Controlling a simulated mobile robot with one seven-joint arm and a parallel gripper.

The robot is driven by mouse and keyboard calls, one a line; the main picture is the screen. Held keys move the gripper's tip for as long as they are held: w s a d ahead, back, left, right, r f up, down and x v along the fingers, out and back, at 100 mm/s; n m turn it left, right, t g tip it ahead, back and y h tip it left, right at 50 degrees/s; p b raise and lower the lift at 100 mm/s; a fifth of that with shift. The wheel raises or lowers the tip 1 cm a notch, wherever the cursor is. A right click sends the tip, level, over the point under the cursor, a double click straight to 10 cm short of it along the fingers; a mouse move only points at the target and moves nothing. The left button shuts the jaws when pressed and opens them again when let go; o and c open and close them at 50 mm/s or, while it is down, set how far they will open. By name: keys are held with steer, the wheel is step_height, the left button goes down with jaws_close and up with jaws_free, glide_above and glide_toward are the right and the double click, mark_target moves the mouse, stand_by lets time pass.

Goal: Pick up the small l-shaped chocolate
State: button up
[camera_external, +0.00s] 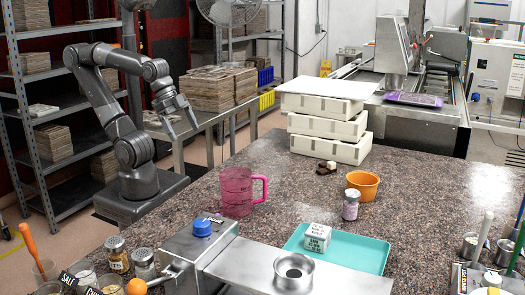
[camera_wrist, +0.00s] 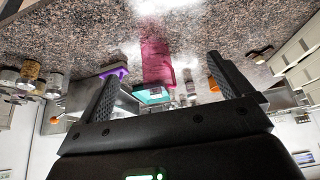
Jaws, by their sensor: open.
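A small dark brown piece (camera_external: 322,171), which looks like the chocolate, lies on the speckled stone counter in front of the stacked cream boxes. A small cream-coloured block (camera_external: 331,164) is right against it. Its exact L shape is too small to make out. In the wrist view a dark brown piece (camera_wrist: 261,53) shows at the right, beyond the right finger. My gripper (camera_external: 182,124) is open and empty, held up at the left, well away from the piece. Its two spread fingers also show in the wrist view (camera_wrist: 161,66).
A pink jug (camera_external: 237,192) stands on the counter between my gripper and the front. An orange bowl (camera_external: 362,186) and a shaker jar (camera_external: 351,207) stand right of the piece. Cream boxes (camera_external: 325,128) rise behind it. A teal tray (camera_external: 365,253) lies in front.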

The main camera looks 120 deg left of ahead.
steer(key=n+y, duration=0.7)
steer(key=n, duration=0.4)
glide_toward(331, 168)
steer(key=shift+a+r+x, duration=0.15)
steer(key=shift+a+x, duration=0.1)
steer(key=shift+x, duration=1.3)
steer(key=shift+a+r+x, duration=0.2)
steer(key=shift+x, duration=1.35)
steer(key=shift+a+r+x, duration=0.15)
steer(key=shift+a+x, duration=0.1)
steer(key=shift+x, duration=1.3)
